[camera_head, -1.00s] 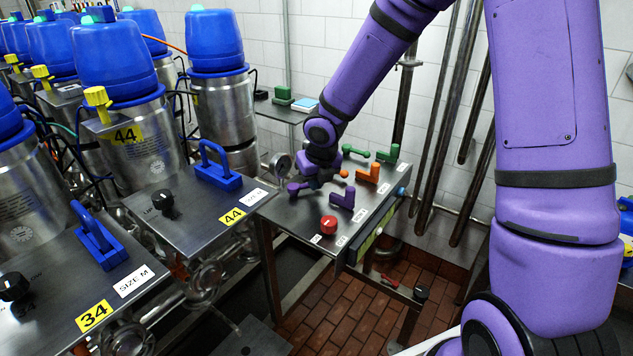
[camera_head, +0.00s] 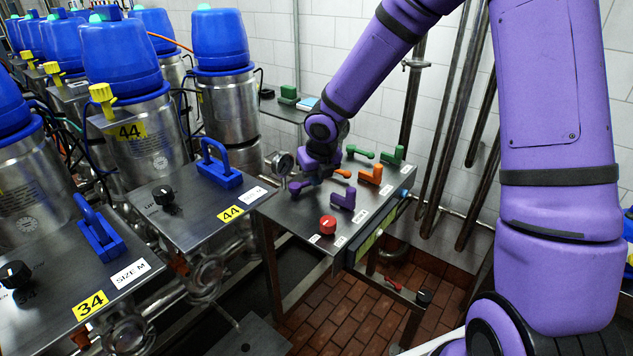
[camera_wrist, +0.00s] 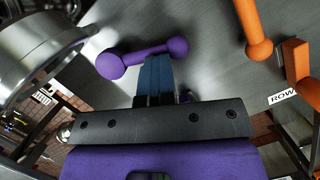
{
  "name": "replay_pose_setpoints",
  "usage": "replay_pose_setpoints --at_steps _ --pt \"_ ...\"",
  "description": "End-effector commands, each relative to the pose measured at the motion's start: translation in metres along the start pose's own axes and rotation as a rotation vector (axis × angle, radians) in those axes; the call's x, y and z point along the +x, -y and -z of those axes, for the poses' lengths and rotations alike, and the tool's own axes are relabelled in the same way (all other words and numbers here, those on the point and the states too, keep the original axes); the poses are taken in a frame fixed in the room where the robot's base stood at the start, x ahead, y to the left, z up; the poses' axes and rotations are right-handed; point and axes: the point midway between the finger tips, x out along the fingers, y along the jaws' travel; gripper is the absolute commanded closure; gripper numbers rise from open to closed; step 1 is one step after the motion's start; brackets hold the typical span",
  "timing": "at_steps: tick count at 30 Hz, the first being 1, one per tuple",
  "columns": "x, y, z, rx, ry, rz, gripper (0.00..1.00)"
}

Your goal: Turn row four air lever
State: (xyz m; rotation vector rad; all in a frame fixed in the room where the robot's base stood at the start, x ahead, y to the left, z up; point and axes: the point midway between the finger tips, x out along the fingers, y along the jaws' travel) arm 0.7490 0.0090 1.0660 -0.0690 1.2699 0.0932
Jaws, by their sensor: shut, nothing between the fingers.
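A small metal panel (camera_head: 308,216) carries purple, orange and green levers. The slim purple lever (camera_head: 297,187) is at its left side; in the wrist view this lever (camera_wrist: 150,54) lies across the top of my fingers. My gripper (camera_wrist: 157,62) is shut and empty, with its blue fingertips at or touching the purple lever's bar. In the head view my gripper (camera_head: 315,178) is low over the panel, and its fingertips are hard to see. A slim orange lever (camera_wrist: 255,30) is to the right. I cannot read which row each lever belongs to.
Purple (camera_head: 343,198), orange (camera_head: 371,175) and green (camera_head: 393,156) block handles line the panel's right side. A red knob (camera_head: 328,225) is at its near corner. A round metal gauge (camera_head: 281,163) stands close beside the purple lever. Blue-topped tanks (camera_head: 221,40) fill the left.

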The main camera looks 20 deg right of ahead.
Motion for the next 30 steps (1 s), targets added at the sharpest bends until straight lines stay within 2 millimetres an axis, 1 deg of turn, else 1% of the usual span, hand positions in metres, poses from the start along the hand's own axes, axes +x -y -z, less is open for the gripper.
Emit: replay_pose_setpoints --at_steps 1,9,30 --pt "0.0010 0.0029 -0.0014 0.004 -0.001 0.002 1.00" --pt "0.0027 0.0049 -0.0061 0.007 -0.001 0.004 1.00" --pt "0.0044 0.0080 -0.0095 0.011 -0.003 0.008 1.00"
